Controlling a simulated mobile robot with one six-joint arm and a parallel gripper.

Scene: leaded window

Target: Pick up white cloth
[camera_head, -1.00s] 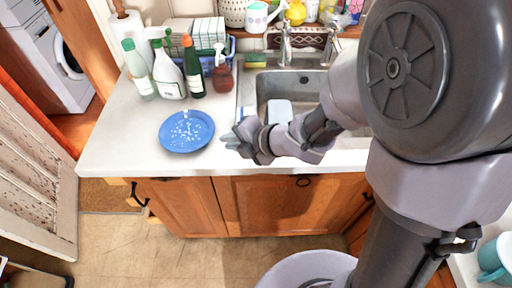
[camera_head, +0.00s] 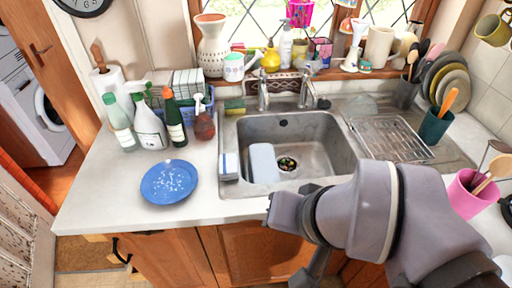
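A small white cloth with blue stripes (camera_head: 229,166) lies at the left rim of the sink, draped along its edge. A pale, flat, rounded piece (camera_head: 263,163) stands in the basin to its right; I cannot tell what it is made of. My gripper (camera_head: 272,212) is at the counter's front edge, below and to the right of the cloth and apart from it in the picture. Its fingers are seen end-on and small, so their opening is unclear.
A blue speckled plate (camera_head: 169,183) lies on the counter left of the sink (camera_head: 318,130). Several bottles (camera_head: 150,125) stand behind it. A faucet (camera_head: 263,95) rises at the back. A wire rack (camera_head: 390,138) and pink pot (camera_head: 470,195) are at the right.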

